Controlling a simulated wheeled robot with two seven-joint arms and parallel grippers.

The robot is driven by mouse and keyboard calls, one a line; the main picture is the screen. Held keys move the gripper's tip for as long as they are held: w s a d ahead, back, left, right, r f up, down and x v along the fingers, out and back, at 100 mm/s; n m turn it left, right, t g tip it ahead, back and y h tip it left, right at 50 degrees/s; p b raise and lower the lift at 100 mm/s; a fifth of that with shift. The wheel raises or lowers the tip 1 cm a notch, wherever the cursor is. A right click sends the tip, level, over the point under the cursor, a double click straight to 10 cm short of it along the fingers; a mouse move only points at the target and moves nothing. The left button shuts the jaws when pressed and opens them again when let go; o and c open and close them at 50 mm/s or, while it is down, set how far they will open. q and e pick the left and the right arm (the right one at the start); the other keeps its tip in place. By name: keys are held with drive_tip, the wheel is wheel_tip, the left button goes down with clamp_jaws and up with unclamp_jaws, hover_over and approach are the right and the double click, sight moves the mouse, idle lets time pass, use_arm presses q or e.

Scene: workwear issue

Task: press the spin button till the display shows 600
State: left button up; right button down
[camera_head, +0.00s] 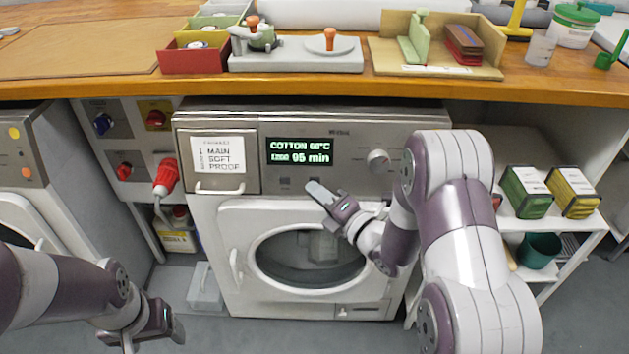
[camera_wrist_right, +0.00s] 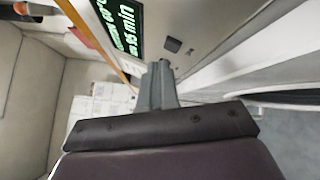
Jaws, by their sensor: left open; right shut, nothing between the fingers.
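The washing machine's display (camera_head: 299,151) is lit green and reads COTTON 60°C and 95 min. The display also shows in the right wrist view (camera_wrist_right: 123,25). A dark square button (camera_wrist_right: 172,44) sits on the panel near the display; I cannot read any label. My right gripper (camera_head: 313,186) is shut and empty, its tips just below the display; whether they touch the panel I cannot tell. Its fingers show in the right wrist view (camera_wrist_right: 160,68). My left gripper (camera_head: 166,322) is open, low at the left.
A round dial (camera_head: 378,160) sits right of the display, and a labelled drawer (camera_head: 218,156) left of it. The wooden counter (camera_head: 300,88) overhangs the machine. A red plug (camera_head: 165,177) hangs at the left. A shelf with green and yellow boxes (camera_head: 573,192) stands right.

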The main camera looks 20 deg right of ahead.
idle(0.8)
drive_tip(key=shift+w+d+f+b, duration=0.1)
drive_tip(key=shift+w+b, duration=0.25)
drive_tip(key=shift+w, duration=0.05)
drive_tip(key=shift+w+d+f+b, duration=0.1)
drive_tip(key=shift+w+b, duration=0.2)
idle(0.4)
drive_tip(key=shift+s, duration=0.1)
drive_tip(key=shift+s+a+r, duration=0.2)
drive_tip(key=shift+s+r, duration=0.05)
drive_tip(key=shift+s, duration=0.35)
drive_tip(key=shift+s+a+r+p, duration=0.15)
drive_tip(key=shift+s+a+r, duration=0.1)
drive_tip(key=shift+s, duration=0.5)
drive_tip(key=shift+s+a+r+p, duration=0.2)
drive_tip(key=shift+s+r, duration=0.05)
drive_tip(key=shift+s, duration=0.55)
drive_tip(key=shift+s+a+r+p, duration=0.15)
drive_tip(key=shift+s+a+r, duration=0.1)
drive_tip(key=shift+s, duration=0.5)
